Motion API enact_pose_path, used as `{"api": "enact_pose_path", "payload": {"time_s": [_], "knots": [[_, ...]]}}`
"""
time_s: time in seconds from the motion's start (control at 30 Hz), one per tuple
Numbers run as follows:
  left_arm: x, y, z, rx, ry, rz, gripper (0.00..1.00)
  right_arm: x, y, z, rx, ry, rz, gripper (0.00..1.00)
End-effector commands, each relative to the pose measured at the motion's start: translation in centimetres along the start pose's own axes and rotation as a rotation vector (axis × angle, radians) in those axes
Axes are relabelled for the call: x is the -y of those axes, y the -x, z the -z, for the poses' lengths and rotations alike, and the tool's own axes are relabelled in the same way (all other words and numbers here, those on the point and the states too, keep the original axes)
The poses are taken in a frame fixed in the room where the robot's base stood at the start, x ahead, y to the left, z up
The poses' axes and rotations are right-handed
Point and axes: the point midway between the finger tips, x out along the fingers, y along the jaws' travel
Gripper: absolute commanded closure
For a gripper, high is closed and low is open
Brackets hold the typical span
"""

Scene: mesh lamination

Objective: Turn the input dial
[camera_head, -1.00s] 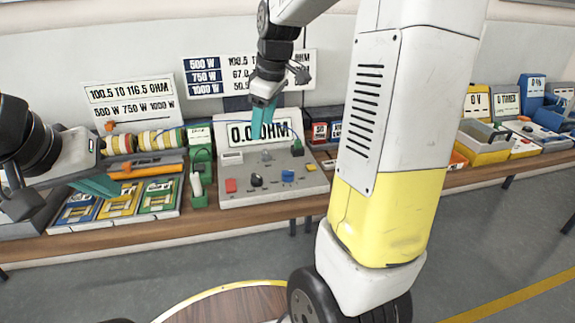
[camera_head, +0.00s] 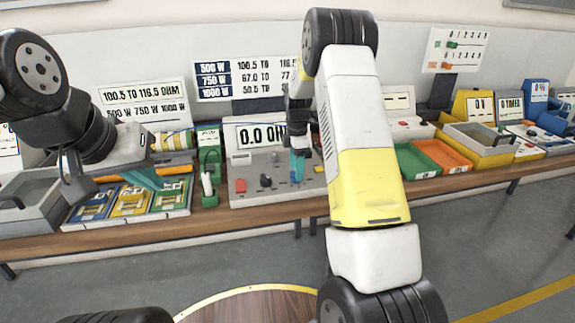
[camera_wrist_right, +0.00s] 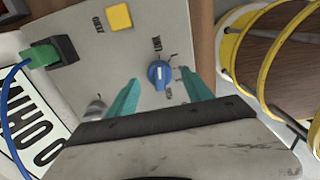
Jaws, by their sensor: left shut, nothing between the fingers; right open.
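The blue input dial (camera_wrist_right: 160,74) sits on the light grey panel of the meter box (camera_head: 248,196). In the right wrist view its white pointer line shows, with printed labels around it. My right gripper (camera_wrist_right: 160,94) is open, with one teal finger on each side of the dial; I cannot tell whether they touch it. In the head view my right gripper (camera_head: 297,166) points down at the panel and the dial is mostly hidden by it. My left gripper (camera_head: 150,180) is shut and empty above the coloured cards at the left.
The panel also has a red button (camera_head: 240,186), a black knob (camera_head: 265,181) and a yellow button (camera_wrist_right: 120,17). A green plug (camera_wrist_right: 43,53) with a blue cable is beside the display. Green (camera_head: 416,162) and orange trays stand to the right.

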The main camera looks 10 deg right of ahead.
Motion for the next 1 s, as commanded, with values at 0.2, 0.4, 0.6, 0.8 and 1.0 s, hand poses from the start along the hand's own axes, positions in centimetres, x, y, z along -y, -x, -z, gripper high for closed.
{"api": "enact_pose_path", "payload": {"time_s": [0.2, 0.4, 0.6, 0.8, 1.0], "knots": [[0.0, 0.0, 0.0, 0.0, 0.0, 0.0, 1.0, 0.0, -2.0, 0.0, 0.001, 0.001, -0.001, 0.41], [0.0, 0.0, 0.0, 0.0, 0.0, 0.0, 1.0, 0.0, -2.3, 0.0, 0.001, 0.0, -0.001, 0.41], [0.0, 0.0, 0.0, 0.0, 0.0, 0.0, 1.0, 0.0, -2.2, 0.0, 0.0, 0.0, -0.001, 0.63], [0.0, 0.0, 0.0, 0.0, 0.0, 0.0, 1.0, 0.0, -2.2, 0.0, 0.0, -0.001, -0.002, 1.0], [0.0, 0.0, 0.0, 0.0, 0.0, 0.0, 1.0, 0.0, -2.2, 0.0, 0.0, -0.013, -0.002, 1.0]]}}
